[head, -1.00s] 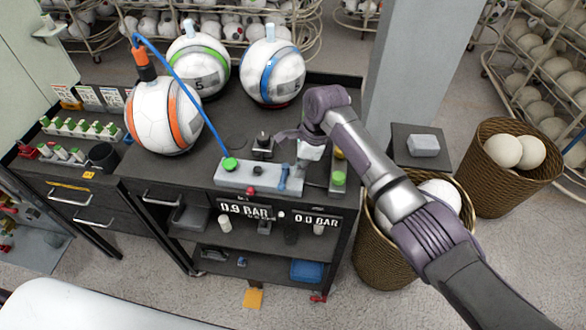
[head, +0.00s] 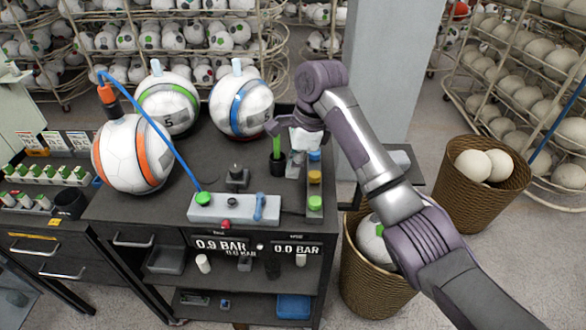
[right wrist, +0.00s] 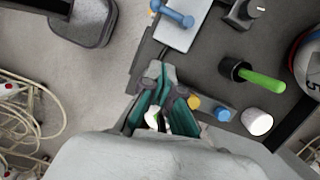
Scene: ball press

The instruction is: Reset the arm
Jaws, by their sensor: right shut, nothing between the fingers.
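My right gripper (head: 300,138) is shut and empty above the back right of the black bench (head: 240,160). In the right wrist view its teal fingers (right wrist: 157,78) are together with nothing between them. A black cup with a green stick (head: 277,150) stands just left of the gripper; the green stick (right wrist: 262,81) also shows in the right wrist view. The white control block (head: 232,208) on the bench front carries a green knob and a blue lever (right wrist: 172,15). My left gripper is not in view.
Balls with orange (head: 130,155), green (head: 168,105) and blue (head: 240,105) bands sit on the bench. A blue hose (head: 150,118) runs from the orange-banded ball to the block. Wicker baskets (head: 484,190) stand right; a grey pillar (head: 388,75) rises behind my arm.

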